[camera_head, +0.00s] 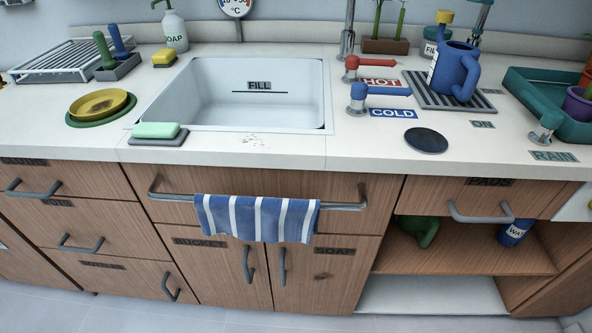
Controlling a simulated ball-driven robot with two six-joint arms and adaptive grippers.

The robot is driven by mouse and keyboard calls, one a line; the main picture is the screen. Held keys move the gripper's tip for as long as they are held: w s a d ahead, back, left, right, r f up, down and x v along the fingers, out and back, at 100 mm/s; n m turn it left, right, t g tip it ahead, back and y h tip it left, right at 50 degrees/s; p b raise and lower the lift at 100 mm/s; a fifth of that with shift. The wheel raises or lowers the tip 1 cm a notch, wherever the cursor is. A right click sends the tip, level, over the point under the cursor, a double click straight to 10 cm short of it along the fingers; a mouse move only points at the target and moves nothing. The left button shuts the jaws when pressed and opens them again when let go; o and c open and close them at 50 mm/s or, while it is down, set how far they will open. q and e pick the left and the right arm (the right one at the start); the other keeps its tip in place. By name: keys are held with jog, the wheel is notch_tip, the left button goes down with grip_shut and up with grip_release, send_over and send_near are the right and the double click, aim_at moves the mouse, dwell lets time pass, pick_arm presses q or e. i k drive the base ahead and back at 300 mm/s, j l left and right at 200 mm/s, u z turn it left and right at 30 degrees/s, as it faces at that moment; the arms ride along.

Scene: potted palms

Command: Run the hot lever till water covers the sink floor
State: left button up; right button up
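The hot lever (376,63) is red, with a short post at the back right of the sink and its arm pointing right, beside the HOT label (382,82). The white sink (200,95) is set into the counter, with a FILL line on its back wall. No water shows on the part of its floor that I can see. The cold lever (378,90) is blue and sits in front of the hot one, above the COLD label. The grey spout column (347,35) rises behind the levers and its top is cut off. Neither of my grippers is in view.
A blue watering can (455,70) stands on a ribbed tray right of the levers. A black disc (426,140) lies in front. A green sponge (156,130) rests at the sink's front left. A striped towel (258,217) hangs on the front rail.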

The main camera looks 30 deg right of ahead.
aim_at(353, 62)
jog(key=z, duration=1.4)
